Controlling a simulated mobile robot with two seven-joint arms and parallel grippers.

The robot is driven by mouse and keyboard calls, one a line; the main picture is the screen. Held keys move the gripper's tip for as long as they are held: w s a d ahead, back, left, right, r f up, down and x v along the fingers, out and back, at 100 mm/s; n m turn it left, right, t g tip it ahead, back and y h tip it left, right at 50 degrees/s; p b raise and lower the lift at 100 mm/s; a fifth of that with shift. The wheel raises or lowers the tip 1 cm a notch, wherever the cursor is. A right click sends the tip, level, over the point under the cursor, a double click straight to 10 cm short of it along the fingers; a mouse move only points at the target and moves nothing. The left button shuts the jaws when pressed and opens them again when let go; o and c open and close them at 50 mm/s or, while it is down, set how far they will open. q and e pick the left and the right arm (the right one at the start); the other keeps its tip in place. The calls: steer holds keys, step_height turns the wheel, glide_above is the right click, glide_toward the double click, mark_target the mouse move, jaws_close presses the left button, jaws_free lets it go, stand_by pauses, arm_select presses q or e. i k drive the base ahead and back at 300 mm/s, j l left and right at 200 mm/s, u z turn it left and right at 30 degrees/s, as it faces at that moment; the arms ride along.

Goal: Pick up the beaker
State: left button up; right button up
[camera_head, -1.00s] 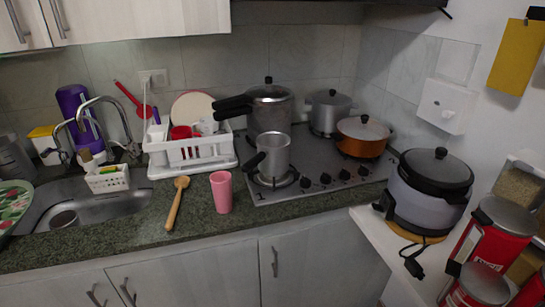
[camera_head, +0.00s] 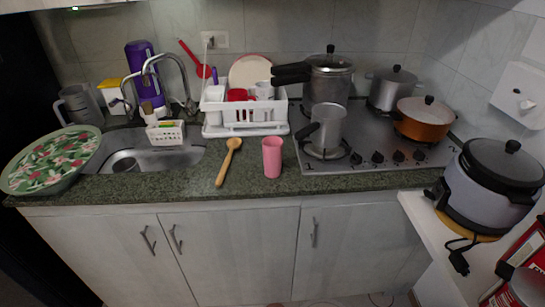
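A pink beaker-like cup (camera_head: 272,157) stands upright on the dark green counter (camera_head: 330,182), in front of the dish rack. A wooden spoon (camera_head: 228,162) lies just left of it, apart from it. A clear jug with a handle (camera_head: 81,106) stands at the far left behind the sink. I cannot tell for sure which one is the beaker; the pink cup looks most like one. Neither of my grippers is in view.
A white dish rack (camera_head: 245,127) stands behind the cup. The stove (camera_head: 370,145) with several pots is to the right, with a silver pot (camera_head: 327,128) near the cup. The sink (camera_head: 190,157) and a patterned tray (camera_head: 52,162) are left. Counter in front of the cup is clear.

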mark_target(273, 158)
steer(key=i+j+z, duration=0.15)
steer(key=j, duration=0.2)
steer(key=i+j+z, duration=0.35)
steer(key=j, duration=0.35)
steer(key=i+j+z, duration=0.15)
steer(key=j, duration=0.2)
steer(key=k, duration=0.05)
